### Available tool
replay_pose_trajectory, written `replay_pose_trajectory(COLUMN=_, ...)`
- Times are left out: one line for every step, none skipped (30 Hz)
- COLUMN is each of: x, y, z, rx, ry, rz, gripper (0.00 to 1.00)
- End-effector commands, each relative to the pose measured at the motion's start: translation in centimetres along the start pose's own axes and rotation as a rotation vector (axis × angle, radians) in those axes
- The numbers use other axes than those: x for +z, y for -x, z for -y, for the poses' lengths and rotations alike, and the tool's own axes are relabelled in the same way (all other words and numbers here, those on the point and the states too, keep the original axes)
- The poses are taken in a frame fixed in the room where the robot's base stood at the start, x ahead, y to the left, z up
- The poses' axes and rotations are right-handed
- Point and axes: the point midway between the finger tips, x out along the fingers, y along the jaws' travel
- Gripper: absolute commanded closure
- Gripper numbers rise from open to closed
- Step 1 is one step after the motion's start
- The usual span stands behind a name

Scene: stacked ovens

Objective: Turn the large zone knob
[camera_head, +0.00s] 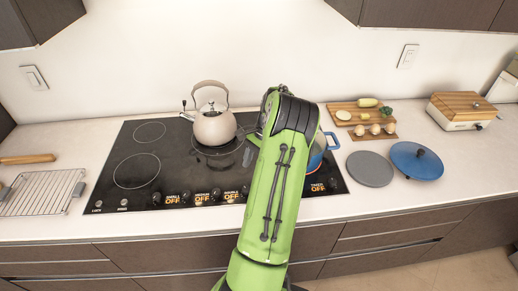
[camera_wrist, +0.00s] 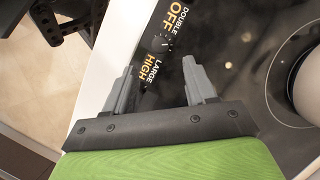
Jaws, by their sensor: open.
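The cooktop's front control strip shows in the wrist view with an orange display reading LARGE HIGH (camera_wrist: 150,68). Beyond it are a small dark knob (camera_wrist: 160,43) and a display reading DOUBLE OFF (camera_wrist: 173,18). My gripper (camera_wrist: 157,82) is open, its two grey fingers apart on either side of the strip by the LARGE display. The large zone knob itself is hard to make out in the dark area between the fingers; I cannot tell whether they touch it. In the head view my green arm hides this part of the black cooktop (camera_head: 150,140) and the gripper.
A beige kettle (camera_head: 214,126) stands at the cooktop's back. A blue pot (camera_head: 317,152) is partly hidden behind my arm. Other knobs line the front, with displays reading OFF. A grey disc (camera_head: 370,169) and blue lid (camera_head: 416,160) lie right; a wire rack (camera_head: 40,193) lies left.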

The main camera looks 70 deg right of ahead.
Motion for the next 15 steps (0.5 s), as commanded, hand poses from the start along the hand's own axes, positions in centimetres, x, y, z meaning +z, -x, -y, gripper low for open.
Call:
replay_pose_trajectory(x=-0.1, y=1.7, z=0.1, rx=-0.005, ry=0.0, rz=-0.005, gripper=0.44)
replay_pose_trajectory(x=0.0, y=2.5, z=0.1, rx=-0.004, ry=0.0, rz=-0.005, gripper=0.44)
replay_pose_trajectory(x=0.0, y=3.5, z=0.1, rx=-0.004, ry=0.0, rz=-0.005, gripper=0.44)
replay_pose_trajectory(x=0.0, y=4.3, z=0.1, rx=-0.003, ry=0.001, rz=-0.004, gripper=0.44)
replay_pose_trajectory(x=0.0, y=5.0, z=0.1, rx=-0.003, ry=0.001, rz=-0.003, gripper=0.44)
replay_pose_trajectory(x=0.0, y=5.8, z=0.1, rx=-0.002, ry=0.001, rz=-0.002, gripper=0.44)
replay_pose_trajectory(x=0.0, y=6.3, z=0.1, rx=-0.002, ry=0.001, rz=-0.002, gripper=0.44)
replay_pose_trajectory(x=0.0, y=6.7, z=0.1, rx=-0.002, ry=0.001, rz=-0.002, gripper=0.44)
replay_pose_trajectory(x=0.0, y=7.2, z=0.1, rx=-0.001, ry=0.0, rz=-0.001, gripper=0.44)
replay_pose_trajectory(x=0.0, y=7.4, z=0.1, rx=-0.001, ry=0.0, rz=-0.001, gripper=0.44)
replay_pose_trajectory(x=0.0, y=7.6, z=0.1, rx=-0.001, ry=0.0, rz=-0.001, gripper=0.44)
replay_pose_trajectory(x=0.0, y=7.8, z=0.0, rx=0.0, ry=0.0, rz=0.0, gripper=0.44)
replay_pose_trajectory(x=0.1, y=7.8, z=0.0, rx=0.001, ry=0.0, rz=0.001, gripper=0.44)
replay_pose_trajectory(x=0.1, y=7.8, z=0.0, rx=0.001, ry=0.0, rz=0.001, gripper=0.44)
replay_pose_trajectory(x=0.0, y=7.8, z=0.0, rx=0.001, ry=0.0, rz=0.001, gripper=0.44)
